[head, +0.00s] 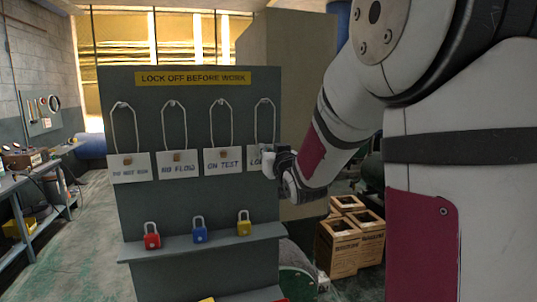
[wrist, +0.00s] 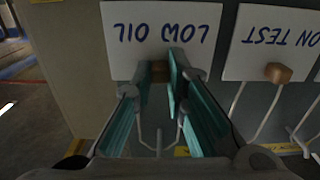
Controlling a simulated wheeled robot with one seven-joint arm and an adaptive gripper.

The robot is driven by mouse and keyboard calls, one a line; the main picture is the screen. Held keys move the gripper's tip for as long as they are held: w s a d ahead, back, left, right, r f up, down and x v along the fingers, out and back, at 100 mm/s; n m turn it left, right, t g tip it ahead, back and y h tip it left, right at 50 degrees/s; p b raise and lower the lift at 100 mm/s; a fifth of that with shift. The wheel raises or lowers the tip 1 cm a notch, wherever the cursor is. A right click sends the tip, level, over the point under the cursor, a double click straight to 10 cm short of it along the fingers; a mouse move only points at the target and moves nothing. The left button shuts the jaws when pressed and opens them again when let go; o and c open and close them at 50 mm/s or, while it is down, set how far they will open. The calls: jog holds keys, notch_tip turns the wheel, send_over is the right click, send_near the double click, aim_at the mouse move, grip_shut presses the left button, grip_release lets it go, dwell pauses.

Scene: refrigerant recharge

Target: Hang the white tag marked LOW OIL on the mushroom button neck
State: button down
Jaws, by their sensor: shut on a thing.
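The white LOW OIL tag (head: 254,163) hangs at the right end of a row on the grey board, its cord loop up on a peg. In the head view my gripper hides its right part. In the wrist view the tag (wrist: 160,22) shows upside down, with a small wooden block (wrist: 159,71) on its face. My gripper (head: 275,165) is at the tag; in the wrist view its teal-padded fingers (wrist: 163,72) are shut on that block. I cannot make out the mushroom button in either view.
The ON TEST tag (head: 223,160) hangs close on the left, with NO FLOW (head: 178,164) and another tag (head: 131,168) beyond. Red, blue and yellow padlocks stand on the shelf (head: 180,248) below. Wooden crates (head: 338,245) stand right of the board. A workbench (head: 30,180) is far left.

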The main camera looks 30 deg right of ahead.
jog(key=shift+r+p, duration=0.55)
jog(key=shift+r, duration=1.05)
jog(key=shift+s, duration=0.1)
jog(key=p+v, duration=0.3)
jog(key=v, duration=0.5)
jog(key=shift+s, duration=0.2)
jog(key=shift+a, duration=0.1)
